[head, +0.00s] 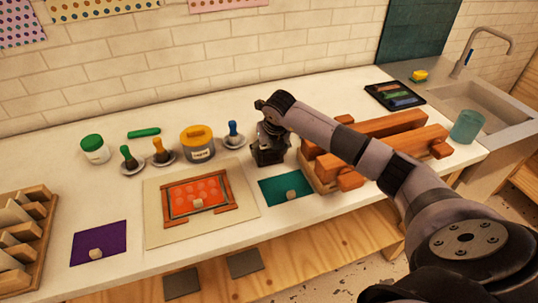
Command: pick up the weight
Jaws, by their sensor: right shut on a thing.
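My right gripper (268,156) points down at the back middle of the white counter, just left of the wooden rack. It is shut on the weight, which is hard to tell apart from the dark fingers. I cannot tell whether the weight touches the counter. My left gripper is not in view.
A yellow-lidded jar (198,144) and a blue-handled stamp (233,131) stand left of the gripper. The wooden rack (400,127) is close on the right.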

